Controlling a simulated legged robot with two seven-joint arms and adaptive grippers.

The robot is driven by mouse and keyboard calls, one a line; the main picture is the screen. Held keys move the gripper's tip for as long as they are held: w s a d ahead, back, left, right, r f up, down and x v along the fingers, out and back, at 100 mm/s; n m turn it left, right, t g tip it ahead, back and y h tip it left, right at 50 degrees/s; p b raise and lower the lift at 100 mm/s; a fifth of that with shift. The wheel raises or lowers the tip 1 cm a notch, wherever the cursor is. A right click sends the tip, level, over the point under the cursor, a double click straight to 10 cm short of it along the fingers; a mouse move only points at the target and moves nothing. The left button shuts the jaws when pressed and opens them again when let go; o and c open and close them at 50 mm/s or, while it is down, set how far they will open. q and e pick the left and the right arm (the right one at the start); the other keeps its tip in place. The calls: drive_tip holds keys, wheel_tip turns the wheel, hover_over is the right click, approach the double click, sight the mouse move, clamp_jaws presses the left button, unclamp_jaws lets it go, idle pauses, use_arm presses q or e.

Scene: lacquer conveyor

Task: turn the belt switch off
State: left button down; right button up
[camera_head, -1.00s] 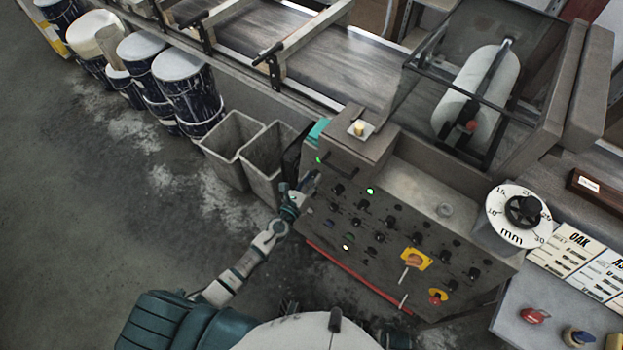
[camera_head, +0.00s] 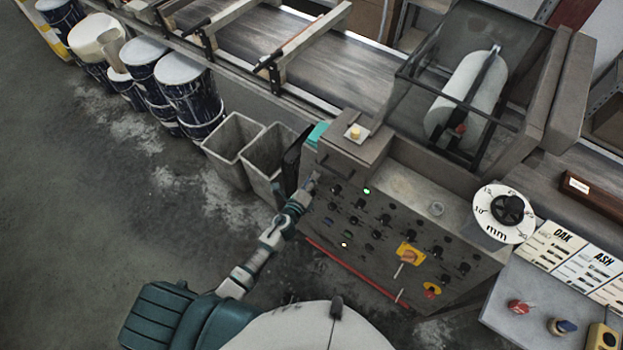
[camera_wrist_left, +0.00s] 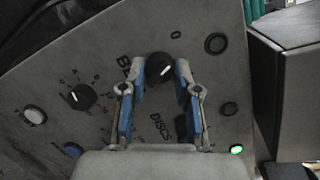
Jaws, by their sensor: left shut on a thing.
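The belt switch (camera_wrist_left: 158,66) is a round black knob with a white mark, on the grey control panel (camera_wrist_left: 215,85). In the left wrist view it sits between the blue-padded fingertips of my left gripper (camera_wrist_left: 161,73), which is shut on it. The white mark shows on the knob's lower right side. A "0" is printed up and right of it, and the lettering beside it is partly covered by a finger. In the head view my left gripper (camera_head: 311,184) is at the panel's upper left edge and the switch cannot be made out. My right gripper is not in view.
Other black knobs (camera_wrist_left: 76,97) and a lit green lamp (camera_wrist_left: 236,149) are close by. Grey bins (camera_head: 232,149) stand left of the panel. The conveyor (camera_head: 300,50) runs behind. A thickness dial (camera_head: 503,213) is at the right. Open floor lies at left.

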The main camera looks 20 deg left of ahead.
use_arm(q)
drive_tip(key=shift+a+n, duration=0.1)
drive_tip(key=shift+n, duration=0.4)
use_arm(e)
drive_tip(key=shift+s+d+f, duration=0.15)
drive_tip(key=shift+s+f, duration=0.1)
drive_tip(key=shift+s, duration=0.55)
use_arm(q)
drive_tip(key=c, duration=0.8)
unclamp_jaws()
drive_tip(key=shift+c, duration=0.2)
drive_tip(key=shift+a, duration=0.1)
drive_tip(key=v, duration=1.1)
drive_tip(key=shift+s, duration=0.45)
